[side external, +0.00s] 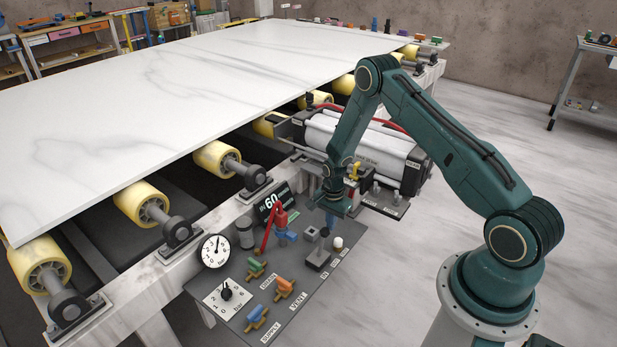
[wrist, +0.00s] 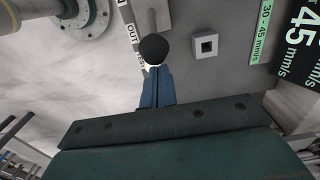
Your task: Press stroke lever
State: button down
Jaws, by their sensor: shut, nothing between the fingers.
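The stroke lever stands at the right end of the control panel, on a dark block (side external: 318,258) beside the IN and OUT labels. A pale round knob (side external: 338,242) shows at it in the side view. In the wrist view a dark round knob (wrist: 153,48) sits just past my fingertips, next to the OUT label. My gripper (side external: 331,226) points down over the panel, its blue fingers shut and empty. In the wrist view the fingertips (wrist: 155,72) overlap the knob's near edge; I cannot tell whether they touch it.
A small grey square post (side external: 312,234) stands close beside the lever. A red lever (side external: 268,230), a pressure gauge (side external: 215,251), a display (side external: 270,203) and coloured valves (side external: 284,287) crowd the panel. A cylinder (side external: 360,143) and the white slab (side external: 180,90) on rollers lie behind.

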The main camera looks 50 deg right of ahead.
aim_at(326, 228)
jog(key=shift+a, duration=0.15)
jog(key=shift+a+r+h, duration=0.3)
jog(key=shift+a+h, duration=0.4)
jog(key=shift+a+r+h, duration=0.25)
jog(key=shift+a+h, duration=0.45)
jog(key=a+h, duration=0.1)
jog(key=a, duration=0.1)
jog(key=a+h, duration=0.1)
jog(key=shift+r+h, duration=0.25)
jog(key=shift+h, duration=0.05)
jog(key=shift+a+h, duration=0.9)
jog(key=shift+a+f, duration=0.15)
jog(key=shift+a, duration=0.7)
